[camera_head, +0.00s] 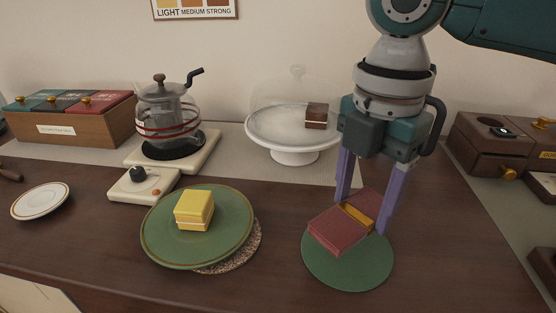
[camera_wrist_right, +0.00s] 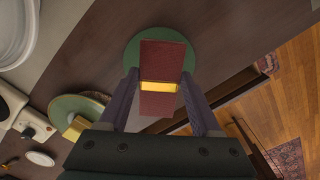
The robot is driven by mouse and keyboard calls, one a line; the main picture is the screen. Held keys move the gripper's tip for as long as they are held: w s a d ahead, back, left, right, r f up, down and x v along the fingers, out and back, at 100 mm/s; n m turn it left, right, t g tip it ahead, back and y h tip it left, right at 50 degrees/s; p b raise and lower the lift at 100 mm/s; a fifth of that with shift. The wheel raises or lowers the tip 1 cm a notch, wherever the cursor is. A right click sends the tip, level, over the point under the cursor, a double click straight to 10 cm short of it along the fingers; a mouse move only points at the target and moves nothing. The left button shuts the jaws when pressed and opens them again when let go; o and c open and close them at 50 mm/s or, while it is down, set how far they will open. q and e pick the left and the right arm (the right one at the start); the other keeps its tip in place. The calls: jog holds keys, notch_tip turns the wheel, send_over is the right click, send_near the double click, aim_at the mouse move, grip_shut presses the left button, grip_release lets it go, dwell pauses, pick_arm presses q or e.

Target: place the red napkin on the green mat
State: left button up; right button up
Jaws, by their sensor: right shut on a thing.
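The red napkin (camera_head: 336,231) is a folded dark red block with a yellow band around its middle. My right gripper (camera_head: 364,216) points down with its purple fingers on either side of the napkin and is shut on it at the band. The round green mat (camera_head: 347,274) lies on the dark counter directly below the napkin. The head view does not make clear whether the napkin touches the mat. In the right wrist view the napkin (camera_wrist_right: 161,60) lies across the green mat (camera_wrist_right: 132,55), covering much of it. My left gripper is in neither view.
A green plate (camera_head: 165,250) with a yellow cake piece (camera_head: 193,211) stands on a woven mat to the left. Behind are a glass pot (camera_head: 167,112) on a burner and a white cake stand (camera_head: 292,151). Wooden boxes (camera_head: 487,146) stand at right. Counter between plate and mat is clear.

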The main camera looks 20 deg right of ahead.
aim_at(357, 227)
jog(key=shift+f+b, duration=0.45)
jog(key=shift+f, duration=1.85)
jog(key=shift+f, duration=0.2)
jog(key=o, duration=1.3)
jog(key=shift+o, duration=0.2)
